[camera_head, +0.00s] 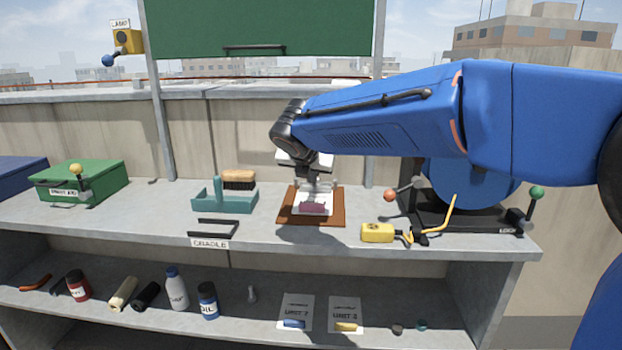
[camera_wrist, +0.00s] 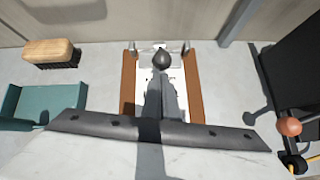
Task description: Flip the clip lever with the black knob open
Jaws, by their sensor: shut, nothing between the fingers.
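A brown board (camera_head: 298,217) with white sheets lies on the grey bench top, below my arm. It also shows in the wrist view (camera_wrist: 195,95), with metal clip parts at its far end. There a black knob (camera_wrist: 162,58) stands upright at the middle of that end. My gripper (camera_head: 318,186) is above the board, pointing down. In the wrist view my gripper (camera_wrist: 163,78) is shut and empty, its fingertips just short of the knob in the picture. I cannot tell whether they touch it. The fingers hide the lever below the knob. In the head view my gripper hides the knob.
A teal tray (camera_head: 208,203) and a brush (camera_head: 238,180) stand left of the board. A red-knobbed lever (camera_head: 390,195) and a yellow piece (camera_head: 378,233) are to the right. A green box (camera_head: 85,182) is far left. Bare bench lies in front of the board.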

